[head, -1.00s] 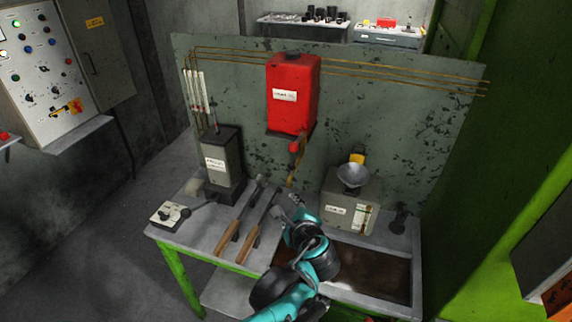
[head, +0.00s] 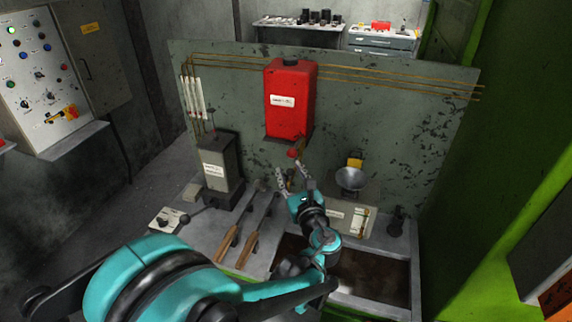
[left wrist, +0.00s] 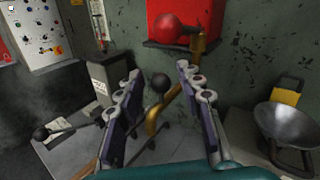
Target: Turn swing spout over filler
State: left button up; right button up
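The red tank (head: 290,100) hangs on the panel with a red ball knob (head: 294,153) below it. A brass swing spout (left wrist: 158,112) bends down from under the tank in the left wrist view, with a black ball knob (left wrist: 160,82) beside it. The filler's grey funnel (head: 351,179) stands to the right on its box (head: 333,216), and the funnel also shows in the left wrist view (left wrist: 290,122). The spout does not point over it. My left gripper (head: 290,172) is open, with spout and black knob seen between its fingers (left wrist: 159,76); contact is unclear. My right gripper is out of view.
Two wooden-handled tools (head: 238,235) lie on the bench left of my arm. A dark grey canister (head: 220,170) and a small lever box (head: 168,219) stand further left. A sunken brown tray (head: 370,275) lies at the front right.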

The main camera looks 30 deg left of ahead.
pick_arm(q)
jog(key=x, duration=0.4)
jog(key=shift+w+a, duration=0.2)
jog(key=shift+f, duration=0.1)
grip_shut()
